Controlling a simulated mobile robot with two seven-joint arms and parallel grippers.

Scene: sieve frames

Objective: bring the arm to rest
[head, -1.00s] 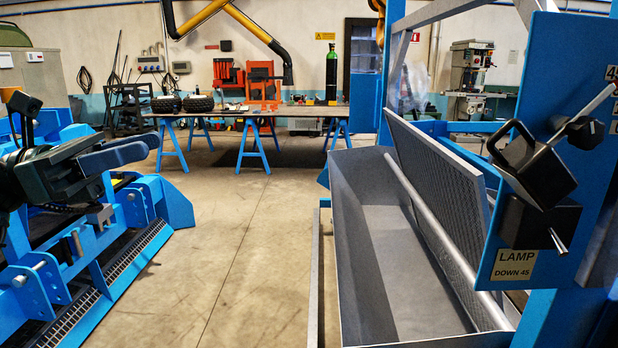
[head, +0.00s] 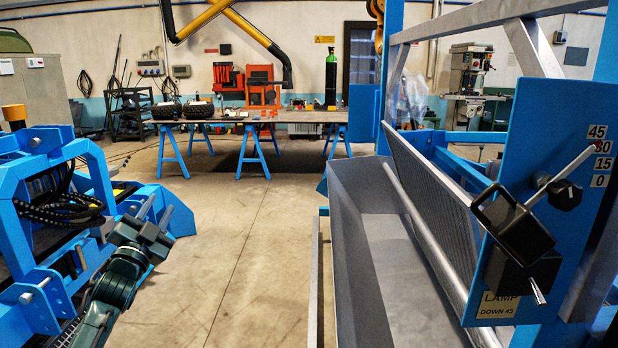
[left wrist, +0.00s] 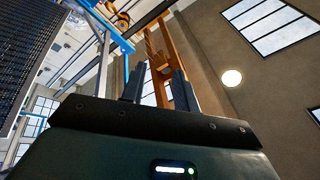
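My left gripper (head: 156,212) is at the lower left of the head view, fingers pointing up and away from me, beside a blue machine frame (head: 98,170). In the left wrist view my left gripper (left wrist: 158,78) shows two dark fingers standing apart, with nothing between them. The fingers point up toward the ceiling. My right gripper is in neither view.
A grey trough (head: 350,235) with a sieve screen (head: 437,185) stands at the right. A workbench (head: 300,116) stands behind. The floor (head: 245,230) between the machines is clear.

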